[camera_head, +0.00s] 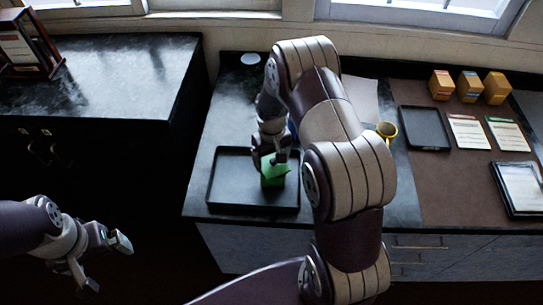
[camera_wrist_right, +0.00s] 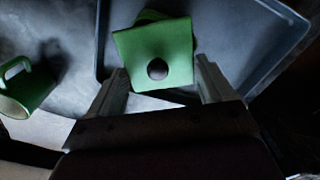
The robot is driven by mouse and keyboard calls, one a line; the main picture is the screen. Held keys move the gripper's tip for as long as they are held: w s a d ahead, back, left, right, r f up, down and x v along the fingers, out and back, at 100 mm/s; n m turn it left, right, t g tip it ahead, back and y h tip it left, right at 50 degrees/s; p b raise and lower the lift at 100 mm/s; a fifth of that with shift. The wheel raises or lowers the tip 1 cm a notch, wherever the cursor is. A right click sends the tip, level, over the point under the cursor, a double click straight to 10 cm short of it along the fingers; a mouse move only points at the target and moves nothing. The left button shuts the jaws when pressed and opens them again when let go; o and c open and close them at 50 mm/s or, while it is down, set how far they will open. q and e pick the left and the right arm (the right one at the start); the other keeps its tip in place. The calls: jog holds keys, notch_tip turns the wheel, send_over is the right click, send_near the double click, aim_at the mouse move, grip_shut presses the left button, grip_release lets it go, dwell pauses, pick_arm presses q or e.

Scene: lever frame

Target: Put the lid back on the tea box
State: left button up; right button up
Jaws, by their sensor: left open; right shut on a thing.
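The tea box (camera_head: 271,183) is green and stands in the black tray on the counter. Its green square lid (camera_wrist_right: 135,47) has a dark round knob (camera_wrist_right: 157,69) and lies between the fingers of my right gripper (camera_wrist_right: 162,82). In the head view, my right gripper (camera_head: 269,160) is right at the top of the box, shut on the lid. The lid looks turned or tilted relative to the box; whether it touches the box I cannot tell. A bit of green shows behind the lid in the wrist view. My left gripper (camera_head: 106,265) is open and empty, low at the left, away from the counter.
The black tray (camera_head: 222,188) has bare room left of the box. A green mug (camera_wrist_right: 27,88) stands beside the tray in the wrist view. Cards, small boxes and another tray (camera_head: 424,128) lie further right.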

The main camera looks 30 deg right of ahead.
dwell(0.4)
jog(key=o, duration=0.9)
jog(key=shift+r+p, duration=2.85)
jog(key=shift+r, duration=0.7)
jog(key=shift+c, duration=0.3)
jog(key=shift+f, duration=0.1)
grip_shut()
jog(key=shift+f, duration=0.15)
